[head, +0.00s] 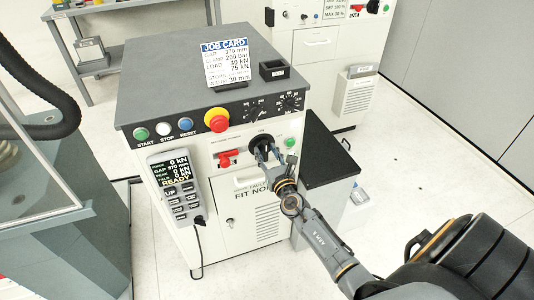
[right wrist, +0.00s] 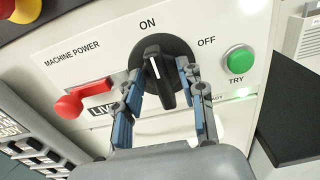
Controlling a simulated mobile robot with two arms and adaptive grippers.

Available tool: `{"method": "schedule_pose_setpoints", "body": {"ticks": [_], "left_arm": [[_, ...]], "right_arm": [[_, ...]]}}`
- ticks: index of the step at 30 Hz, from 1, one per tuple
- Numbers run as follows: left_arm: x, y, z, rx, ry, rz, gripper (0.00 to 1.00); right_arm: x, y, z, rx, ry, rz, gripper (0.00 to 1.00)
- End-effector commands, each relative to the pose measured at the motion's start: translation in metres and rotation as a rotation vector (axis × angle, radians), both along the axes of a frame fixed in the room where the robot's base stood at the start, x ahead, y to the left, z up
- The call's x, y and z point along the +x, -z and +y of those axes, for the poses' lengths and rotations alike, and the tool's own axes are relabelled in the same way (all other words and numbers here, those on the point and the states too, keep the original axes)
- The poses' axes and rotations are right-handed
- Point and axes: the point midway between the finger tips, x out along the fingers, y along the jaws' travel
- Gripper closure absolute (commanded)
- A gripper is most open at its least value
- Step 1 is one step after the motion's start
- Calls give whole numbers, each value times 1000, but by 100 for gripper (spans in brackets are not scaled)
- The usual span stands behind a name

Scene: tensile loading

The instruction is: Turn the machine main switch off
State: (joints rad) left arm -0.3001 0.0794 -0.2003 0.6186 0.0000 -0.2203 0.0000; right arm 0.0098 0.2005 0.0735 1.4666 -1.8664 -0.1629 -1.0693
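The main switch is a black rotary knob (right wrist: 158,72) on the machine's white front panel, between the labels ON above and OFF to the right. Its white pointer line points up towards ON. In the head view the knob (head: 259,145) is partly hidden behind my right gripper (head: 267,154). In the right wrist view my right gripper (right wrist: 160,78) is open, with one finger on each side of the knob's raised grip. Gaps show between the fingers and the grip; contact is not clear. My left gripper is not in view.
A red handle (right wrist: 82,100) with a LIVE label sits left of the knob. A lit green TRY button (right wrist: 239,60) is on its right. A red and yellow emergency button (head: 217,119) and a display pendant (head: 178,185) are further left. A black-topped side stand (head: 325,155) stands at the right.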

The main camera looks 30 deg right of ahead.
Motion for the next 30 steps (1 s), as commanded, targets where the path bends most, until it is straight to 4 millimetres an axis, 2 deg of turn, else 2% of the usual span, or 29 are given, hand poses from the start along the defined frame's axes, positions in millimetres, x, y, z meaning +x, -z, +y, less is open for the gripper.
{"method": "schedule_pose_setpoints", "body": {"ticks": [4,9,10,20,30], "left_arm": [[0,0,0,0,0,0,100],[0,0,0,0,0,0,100],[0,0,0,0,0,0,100],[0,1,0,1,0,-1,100],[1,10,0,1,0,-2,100]], "right_arm": [[0,0,0,0,0,0,62],[0,0,0,-1,0,0,97],[0,0,0,-1,0,0,100],[-1,1,0,20,0,-5,100],[-1,2,-2,203,-1,-49,100]]}}
